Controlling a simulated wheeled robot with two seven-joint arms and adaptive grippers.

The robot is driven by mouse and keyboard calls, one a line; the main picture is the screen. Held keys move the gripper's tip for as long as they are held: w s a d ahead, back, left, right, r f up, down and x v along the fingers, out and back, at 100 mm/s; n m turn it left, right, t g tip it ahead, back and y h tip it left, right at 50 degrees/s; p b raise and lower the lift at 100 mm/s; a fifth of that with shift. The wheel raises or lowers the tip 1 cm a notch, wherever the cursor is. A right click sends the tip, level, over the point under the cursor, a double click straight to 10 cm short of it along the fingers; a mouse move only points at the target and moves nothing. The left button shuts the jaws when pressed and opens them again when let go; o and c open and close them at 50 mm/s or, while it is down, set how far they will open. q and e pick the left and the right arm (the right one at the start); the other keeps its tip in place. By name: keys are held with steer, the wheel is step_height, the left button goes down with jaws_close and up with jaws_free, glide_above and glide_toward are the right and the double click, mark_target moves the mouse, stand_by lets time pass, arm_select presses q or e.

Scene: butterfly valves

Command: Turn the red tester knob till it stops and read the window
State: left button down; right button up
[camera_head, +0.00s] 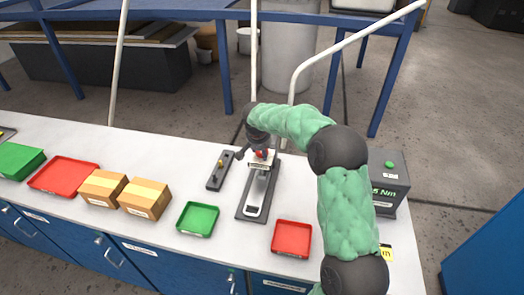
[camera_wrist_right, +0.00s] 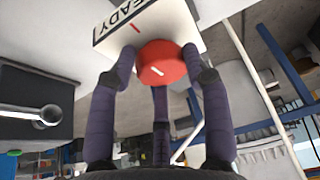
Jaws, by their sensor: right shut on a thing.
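The red tester knob (camera_wrist_right: 162,65) fills the middle of the right wrist view, with a white line on its face. It is on a white box (camera_wrist_right: 187,22) bearing a red mark and a window (camera_wrist_right: 124,20) whose visible letters read "EADY"; the first part is cut off. In the head view the knob (camera_head: 262,153) shows small at the far end of a dark grey stand (camera_head: 244,213). My right gripper (camera_wrist_right: 160,78) has its dark fingers around the knob, shut on it. It comes from above in the head view (camera_head: 256,148). My left gripper is not in view.
A slim dark block (camera_head: 218,176) with a yellow part lies left of the stand. A green tray (camera_head: 198,219) and a red tray (camera_head: 291,238) are nearer. Cardboard boxes (camera_head: 144,198) stand left. A grey box reading "5 Nm" (camera_head: 391,180) stands right, beyond my arm.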

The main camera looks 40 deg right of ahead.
steer(key=shift+w+d+r, duration=0.2)
steer(key=shift+w+r, duration=0.1)
steer(key=shift+r, duration=0.15)
steer(key=o, duration=1.1)
steer(key=shift+c, duration=0.2)
steer(key=shift+a+f, duration=0.1)
steer(key=shift+f, duration=0.15)
steer(key=v, duration=1.2)
